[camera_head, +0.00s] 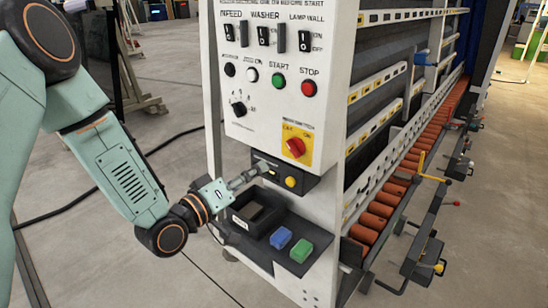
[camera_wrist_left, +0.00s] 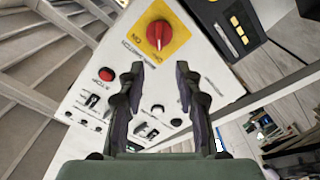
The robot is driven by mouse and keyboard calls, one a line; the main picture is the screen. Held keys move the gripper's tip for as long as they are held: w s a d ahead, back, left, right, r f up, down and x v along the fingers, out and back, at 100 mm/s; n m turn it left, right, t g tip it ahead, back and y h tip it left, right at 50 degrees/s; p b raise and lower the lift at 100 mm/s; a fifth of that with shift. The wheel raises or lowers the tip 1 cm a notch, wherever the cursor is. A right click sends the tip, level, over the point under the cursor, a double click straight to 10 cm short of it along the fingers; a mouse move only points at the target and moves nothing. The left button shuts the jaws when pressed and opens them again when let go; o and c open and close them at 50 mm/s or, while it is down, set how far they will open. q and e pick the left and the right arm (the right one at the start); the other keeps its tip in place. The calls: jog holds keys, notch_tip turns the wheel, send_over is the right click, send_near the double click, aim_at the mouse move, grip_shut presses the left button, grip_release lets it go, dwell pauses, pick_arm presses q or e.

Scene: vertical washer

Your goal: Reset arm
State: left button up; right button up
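The washer's white control panel (camera_head: 262,90) stands upright in the middle of the head view. It carries black switches, a green start button (camera_head: 278,81), a red stop button (camera_head: 309,88) and a red rotary switch (camera_head: 296,147) on a yellow plate. My left arm comes in from the left. Its gripper (camera_head: 250,175) is in front of the panel's lower part. In the left wrist view the two fingers of my left gripper (camera_wrist_left: 160,72) are apart with nothing between them. The red rotary switch (camera_wrist_left: 158,34) shows beyond them there. Whether the fingertips touch the panel is unclear. My right gripper is not in view.
Below the panel is a dark shelf with a blue block (camera_head: 281,238) and a green block (camera_head: 302,251). A row of orange rollers (camera_head: 391,200) runs back along the washer's right side. Open concrete floor (camera_head: 170,75) lies left of the machine, with a black cable on it.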

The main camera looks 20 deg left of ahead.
pick_arm(q)
jog(key=s+f+m+g+y+b, duration=0.15)
jog(key=s+f+g, duration=0.35)
jog(key=f, duration=0.6)
jog(key=s+f+m+g+y+b, duration=0.1)
jog(key=s+f+g+y+b, duration=0.15)
jog(key=s+f, duration=0.55)
jog(key=s+d+f+m+g+y+b, duration=0.1)
jog(key=s+f+g+b, duration=0.6)
jog(key=s+f, duration=1.3)
jog(key=s+m+g+y, duration=0.1)
jog(key=s+g, duration=0.1)
jog(key=shift+s+f, duration=0.3)
